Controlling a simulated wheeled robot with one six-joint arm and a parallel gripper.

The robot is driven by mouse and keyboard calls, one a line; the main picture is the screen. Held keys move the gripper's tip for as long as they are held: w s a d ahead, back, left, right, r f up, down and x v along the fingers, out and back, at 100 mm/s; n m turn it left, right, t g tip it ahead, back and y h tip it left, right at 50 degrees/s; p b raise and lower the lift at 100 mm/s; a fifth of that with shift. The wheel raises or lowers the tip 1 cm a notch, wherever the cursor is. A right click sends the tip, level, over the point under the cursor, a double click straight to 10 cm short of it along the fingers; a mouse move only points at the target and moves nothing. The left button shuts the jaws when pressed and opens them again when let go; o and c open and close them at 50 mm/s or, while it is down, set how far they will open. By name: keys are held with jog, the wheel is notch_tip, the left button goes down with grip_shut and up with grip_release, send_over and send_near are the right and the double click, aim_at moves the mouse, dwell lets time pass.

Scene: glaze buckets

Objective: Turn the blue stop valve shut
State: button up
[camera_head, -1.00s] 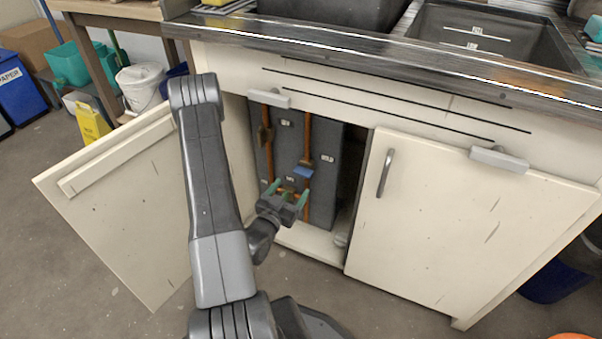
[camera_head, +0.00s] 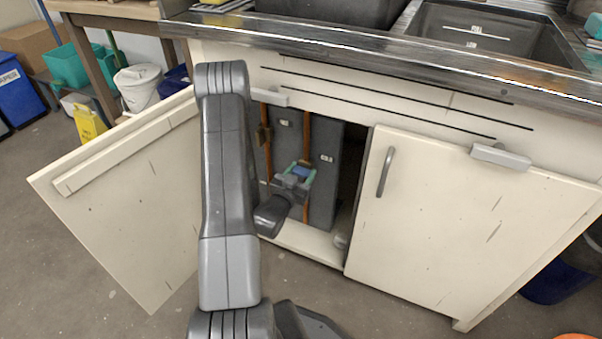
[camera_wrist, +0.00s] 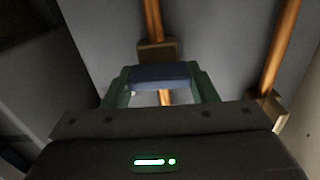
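The blue stop valve's handle (camera_head: 300,172) is on an upright copper pipe inside the open cabinet. In the wrist view the blue handle (camera_wrist: 160,76) lies crosswise in front of the pipe, with a brown valve body (camera_wrist: 157,50) behind it. My gripper (camera_head: 301,170) is at the valve. Its green fingers stand at the left and right ends of the handle, and it also shows in the wrist view (camera_wrist: 162,80). The fingers are spread about the handle's length apart. I cannot tell whether they press on it.
A second copper pipe (camera_head: 267,160) with a brown fitting runs to the left. The left cabinet door (camera_head: 120,200) stands open, and the right door (camera_head: 460,220) is closed. The counter edge (camera_head: 380,58) overhangs above. Grey panels stand behind the pipes.

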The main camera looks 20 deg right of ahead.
jog(key=c, duration=0.3)
jog(key=shift+c, duration=0.2)
jog(key=shift+f+n+b, duration=0.1)
jog(key=shift+n+b, duration=0.2)
jog(key=shift+b, duration=0.35)
jog(key=o, duration=1)
jog(key=p+v, duration=0.2)
jog(key=v, duration=1.1)
jog(key=shift+s+a, duration=0.25)
jog(key=shift+a, duration=0.1)
